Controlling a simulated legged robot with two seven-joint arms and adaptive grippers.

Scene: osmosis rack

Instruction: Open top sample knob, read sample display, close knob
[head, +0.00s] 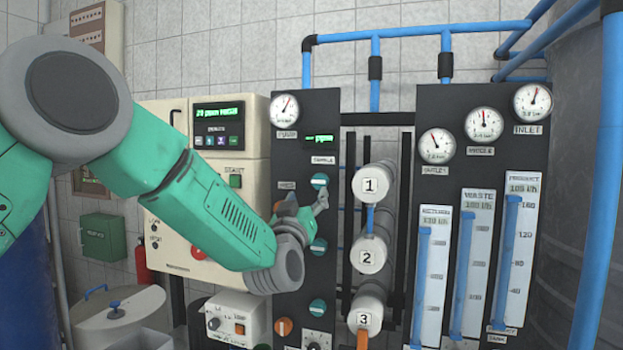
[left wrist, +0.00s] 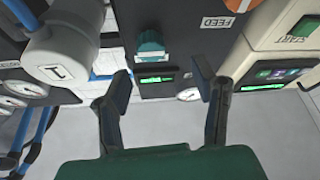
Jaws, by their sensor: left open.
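The top sample knob (head: 320,181) is teal and sits on the dark panel below the SAMPLE label. It also shows in the left wrist view (left wrist: 150,46), upside down, with the lit sample display (left wrist: 157,79) close to it. In the head view the small green sample display (head: 319,139) is above the knob; its text is too small to read beyond "ppm". My left gripper (head: 308,204) is just below the top knob. In the left wrist view my left gripper (left wrist: 161,82) has its fingers wide apart with nothing between them. My right gripper is not in view.
More knobs (head: 318,245) sit lower on the panel, partly behind my left arm. White numbered cylinders (head: 370,184) stick out to the right of the knobs. A cream control box (head: 221,177) is left of the panel. Flow meters (head: 474,257) and blue pipes are further right.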

